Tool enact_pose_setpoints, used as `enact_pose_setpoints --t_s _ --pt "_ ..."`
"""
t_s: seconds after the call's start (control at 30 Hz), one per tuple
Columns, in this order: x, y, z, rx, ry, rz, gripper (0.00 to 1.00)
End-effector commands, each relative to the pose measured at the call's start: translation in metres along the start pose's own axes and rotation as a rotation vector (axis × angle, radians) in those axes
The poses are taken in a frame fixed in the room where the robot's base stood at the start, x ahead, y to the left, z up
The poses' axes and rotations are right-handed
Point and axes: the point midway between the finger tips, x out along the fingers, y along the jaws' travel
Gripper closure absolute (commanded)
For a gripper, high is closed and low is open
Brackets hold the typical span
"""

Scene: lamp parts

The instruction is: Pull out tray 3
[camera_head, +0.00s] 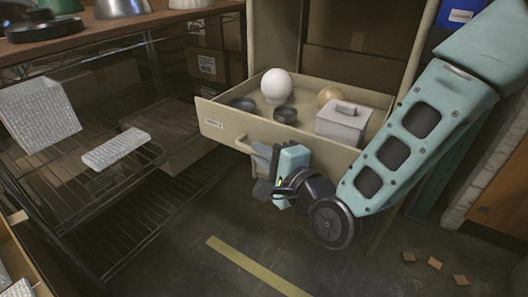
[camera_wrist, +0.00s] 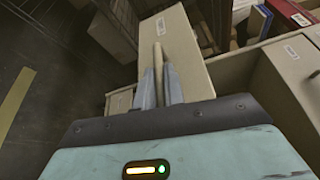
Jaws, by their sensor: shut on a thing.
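A beige tray (camera_head: 290,138) stands pulled out from its cabinet, with a small label (camera_head: 213,123) on its front, too small to read. Its bar handle (camera_head: 243,144) sticks out from the front face. My gripper (camera_head: 258,158) is at the front face, shut on the handle. In the wrist view the handle (camera_wrist: 160,55) lies between the two fingers of my gripper (camera_wrist: 160,90), with the tray front (camera_wrist: 198,65) behind it. The tray holds a white globe (camera_head: 276,84), two dark round parts (camera_head: 285,115), a tan round part (camera_head: 328,96) and a grey lidded box (camera_head: 341,124).
A wire rack (camera_head: 120,185) with white textured blocks (camera_head: 115,148) stands to the left. A yellow strip (camera_head: 255,266) marks the dark floor, which is mostly clear below the tray. Small brown pieces (camera_head: 435,264) lie at the lower right.

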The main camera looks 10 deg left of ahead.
Motion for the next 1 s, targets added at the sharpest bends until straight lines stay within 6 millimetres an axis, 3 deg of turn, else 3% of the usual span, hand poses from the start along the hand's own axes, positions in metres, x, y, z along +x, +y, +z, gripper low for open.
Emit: enact_pose_setpoints --t_s 0.1,0.13,0.2,0.47,0.63,1.0 --pt "-0.001 0.001 -0.001 0.000 0.001 0.003 1.00" --pt "-0.001 0.001 -0.001 0.000 0.001 0.003 0.84" --pt "0.000 0.001 -0.001 0.000 0.001 0.002 0.67" --pt "0.000 0.000 -0.001 0.000 0.000 0.001 0.67" --pt "-0.012 -0.001 0.000 0.000 0.000 0.004 0.67" --pt "-0.092 -0.002 0.000 0.003 0.001 0.007 0.67"
